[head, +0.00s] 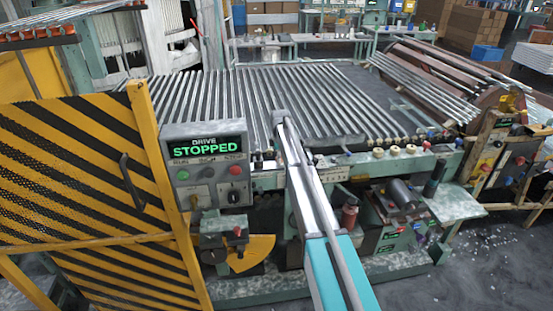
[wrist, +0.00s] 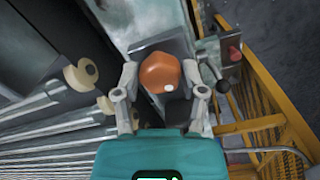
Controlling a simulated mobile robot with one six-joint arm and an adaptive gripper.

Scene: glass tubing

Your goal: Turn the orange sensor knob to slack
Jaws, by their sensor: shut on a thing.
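The orange sensor knob (wrist: 160,70) shows in the wrist view, on a grey block (wrist: 145,50). A small white mark sits on the knob's lower right part. My gripper (wrist: 160,76) has one finger on each side of the knob and is shut on it. Any slack marking around the knob is not readable here. In the head view my arm reaches over the front of the machine, and I cannot make out the knob or the fingers there.
The drive panel (head: 205,165) reads STOPPED. Glass tubes (head: 215,100) lie in rows on the bed. A striped yellow and black gate (head: 70,180) stands at left. In the wrist view, cream roller ends (wrist: 80,75) are left of the fingers, and a yellow frame (wrist: 265,110) is at right.

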